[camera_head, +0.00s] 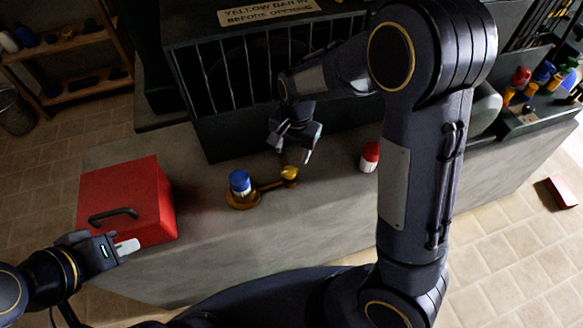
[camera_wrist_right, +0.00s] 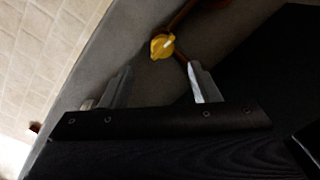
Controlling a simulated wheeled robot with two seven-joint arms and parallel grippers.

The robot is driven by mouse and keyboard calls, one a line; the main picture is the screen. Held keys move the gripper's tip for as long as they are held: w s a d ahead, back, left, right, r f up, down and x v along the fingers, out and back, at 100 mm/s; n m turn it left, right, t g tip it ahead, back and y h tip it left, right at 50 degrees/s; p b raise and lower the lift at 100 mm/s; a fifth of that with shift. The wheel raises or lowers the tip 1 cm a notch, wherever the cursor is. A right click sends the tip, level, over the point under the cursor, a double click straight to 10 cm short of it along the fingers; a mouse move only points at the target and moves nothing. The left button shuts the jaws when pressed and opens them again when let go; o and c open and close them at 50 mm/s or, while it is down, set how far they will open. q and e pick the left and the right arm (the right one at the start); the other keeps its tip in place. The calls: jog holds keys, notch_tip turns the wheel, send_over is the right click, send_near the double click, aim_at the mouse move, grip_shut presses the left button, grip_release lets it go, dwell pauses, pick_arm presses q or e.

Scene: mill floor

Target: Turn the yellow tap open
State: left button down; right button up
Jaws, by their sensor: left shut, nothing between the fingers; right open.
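The yellow tap (camera_head: 289,173) sits at the right end of a short brown pipe (camera_head: 268,184) on the grey counter. In the right wrist view the tap (camera_wrist_right: 162,46) shows ahead of the fingertips, between their two lines. My right gripper (camera_head: 295,158) is open and empty, pointing down just above and behind the tap; I see no clear contact. Its two fingers also show in the wrist view (camera_wrist_right: 160,82). My left gripper (camera_head: 127,247) is shut and empty, in front of the red box's handle side at lower left.
A blue-topped jar (camera_head: 240,183) stands on a round brass base at the pipe's left end. A red box (camera_head: 140,190) with a dark handle is on the left. A red-capped container (camera_head: 370,156) stands right of the tap. A barred cabinet (camera_head: 225,85) with a sign rises behind.

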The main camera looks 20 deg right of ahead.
aim_at(289, 170)
jog(key=shift+w+a+f+h, duration=0.15)
jog(key=shift+w+f+h, duration=0.05)
jog(key=shift+f, duration=0.2)
jog(key=shift+w+a+f+h, duration=0.15)
jog(key=shift+f+h, duration=0.05)
jog(key=shift+f, duration=0.2)
notch_tip(289, 170, down, 8)
jog(key=shift+r, duration=0.1)
jog(key=c, duration=1)
